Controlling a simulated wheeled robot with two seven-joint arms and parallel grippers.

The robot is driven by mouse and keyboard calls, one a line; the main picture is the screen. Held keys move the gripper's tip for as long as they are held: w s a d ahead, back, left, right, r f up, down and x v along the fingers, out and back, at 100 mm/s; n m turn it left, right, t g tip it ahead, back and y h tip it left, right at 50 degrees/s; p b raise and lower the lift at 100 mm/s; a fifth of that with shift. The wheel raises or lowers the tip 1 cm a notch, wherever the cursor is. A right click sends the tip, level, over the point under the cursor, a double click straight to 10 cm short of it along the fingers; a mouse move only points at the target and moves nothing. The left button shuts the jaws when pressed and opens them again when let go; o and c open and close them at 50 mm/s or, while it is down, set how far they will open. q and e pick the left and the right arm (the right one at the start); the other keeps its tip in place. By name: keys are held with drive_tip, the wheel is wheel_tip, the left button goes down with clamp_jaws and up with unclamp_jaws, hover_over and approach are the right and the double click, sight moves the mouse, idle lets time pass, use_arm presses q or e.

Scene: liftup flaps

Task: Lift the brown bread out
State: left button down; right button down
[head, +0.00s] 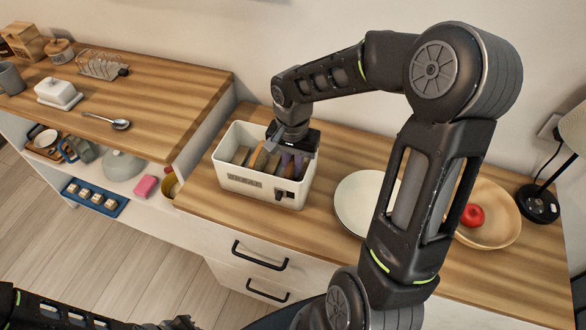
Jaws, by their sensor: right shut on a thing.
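A white bread box (231,170) with a dark label and a dark latch on its front stands open on the wooden counter. Several upright slices or slabs show in it, among them an orange-brown one (258,160) and a purple one at its right. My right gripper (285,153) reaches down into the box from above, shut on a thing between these. Its fingers and the rim hide much of what it holds, so I cannot tell for sure which slab it is. My left arm shows only at the bottom left edge; its gripper (178,323) is cut off and unclear.
A cream plate (352,205) lies right of the box, partly behind my right arm. A wooden bowl (497,231) with a red apple (473,215) and a lamp (540,203) stand farther right. A left counter holds a butter dish (58,94), a spoon and a rack.

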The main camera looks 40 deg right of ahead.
wheel_tip(320, 180, up, 10)
drive_tip(key=shift+f+b, duration=0.1)
drive_tip(key=shift+b, duration=0.3)
